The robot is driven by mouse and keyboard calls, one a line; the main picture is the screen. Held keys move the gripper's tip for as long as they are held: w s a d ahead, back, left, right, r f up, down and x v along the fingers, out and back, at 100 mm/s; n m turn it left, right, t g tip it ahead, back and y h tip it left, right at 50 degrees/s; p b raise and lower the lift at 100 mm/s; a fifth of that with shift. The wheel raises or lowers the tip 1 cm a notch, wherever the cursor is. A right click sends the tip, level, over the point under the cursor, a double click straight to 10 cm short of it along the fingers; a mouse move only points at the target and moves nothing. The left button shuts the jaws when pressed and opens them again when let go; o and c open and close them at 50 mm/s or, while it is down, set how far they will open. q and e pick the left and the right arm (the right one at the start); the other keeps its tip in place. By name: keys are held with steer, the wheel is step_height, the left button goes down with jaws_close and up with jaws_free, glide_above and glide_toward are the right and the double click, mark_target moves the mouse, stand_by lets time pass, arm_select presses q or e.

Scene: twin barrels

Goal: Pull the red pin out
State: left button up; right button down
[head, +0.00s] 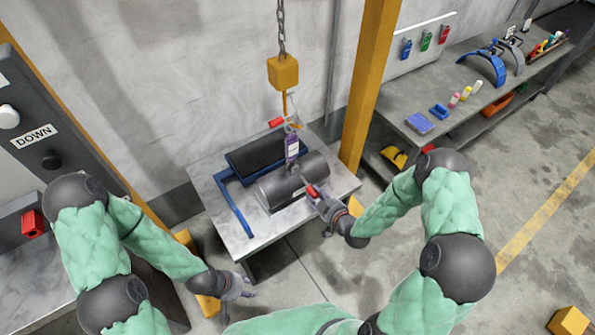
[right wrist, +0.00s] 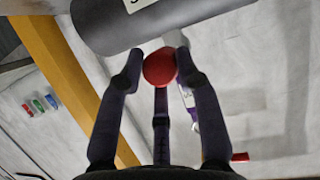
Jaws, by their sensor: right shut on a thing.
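The red pin (head: 311,190) sits at the near side of a dark grey barrel (head: 285,184) on a marbled table. Its round red end (right wrist: 159,67) shows between my fingertips in the right wrist view. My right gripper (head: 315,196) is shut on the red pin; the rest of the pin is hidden. A purple shackle (head: 292,147) hangs above the barrel from a yellow hook block (head: 283,73) on a chain. A second red piece (head: 276,122) shows beside the hook. My left gripper (head: 249,288) is open and empty, low in front of the table.
A yellow post (head: 367,85) stands right of the table (head: 210,180). A bench (head: 450,120) with tools is at the right. A grey panel marked DOWN (head: 50,130) is at the left.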

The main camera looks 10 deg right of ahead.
steer(key=s, duration=0.1)
steer(key=s+d, duration=0.1)
steer(key=shift+s, duration=0.4)
stand_by(0.5)
